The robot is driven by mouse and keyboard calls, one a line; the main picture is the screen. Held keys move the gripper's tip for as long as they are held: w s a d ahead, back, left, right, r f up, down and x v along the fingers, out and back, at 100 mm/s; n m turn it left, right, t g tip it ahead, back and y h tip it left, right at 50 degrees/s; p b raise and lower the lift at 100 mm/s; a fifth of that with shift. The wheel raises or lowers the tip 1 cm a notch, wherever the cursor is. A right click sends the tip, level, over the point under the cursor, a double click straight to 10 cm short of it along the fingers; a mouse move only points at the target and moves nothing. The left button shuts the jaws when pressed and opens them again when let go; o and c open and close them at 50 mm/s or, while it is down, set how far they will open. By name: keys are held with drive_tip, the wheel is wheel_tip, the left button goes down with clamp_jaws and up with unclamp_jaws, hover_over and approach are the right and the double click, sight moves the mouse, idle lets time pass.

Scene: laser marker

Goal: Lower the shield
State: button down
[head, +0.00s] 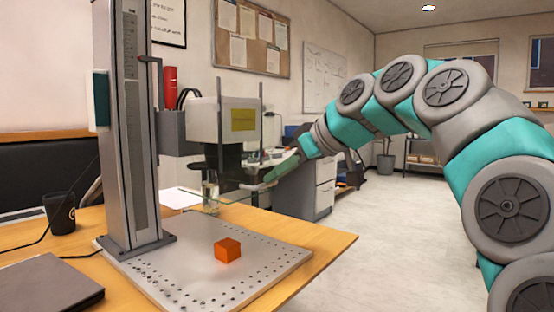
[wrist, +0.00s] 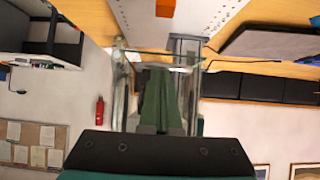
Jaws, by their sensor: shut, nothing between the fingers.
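The laser marker (head: 225,120) stands on a grey column, its head carrying a yellow label. The shield (head: 228,199) is a clear, thin-edged guard below that head, above the perforated base plate (head: 190,275). In the wrist view its clear panels (wrist: 120,85) stand around my fingers. My gripper (head: 270,175) is shut and empty, at the right side of the shield. In the wrist view its green fingers (wrist: 158,100) point into the shield's outline. I cannot tell whether they touch it.
An orange block (head: 228,250) sits on the base plate, clear below the shield. A dark cup (head: 60,213) and a laptop (head: 45,285) are at the left of the wooden table (head: 315,240). Open floor lies to the right.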

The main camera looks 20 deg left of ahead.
wheel_tip(320, 180, down, 12)
drive_tip(key=b, duration=0.6)
drive_tip(key=shift+f, duration=0.2)
drive_tip(key=shift+a, duration=0.1)
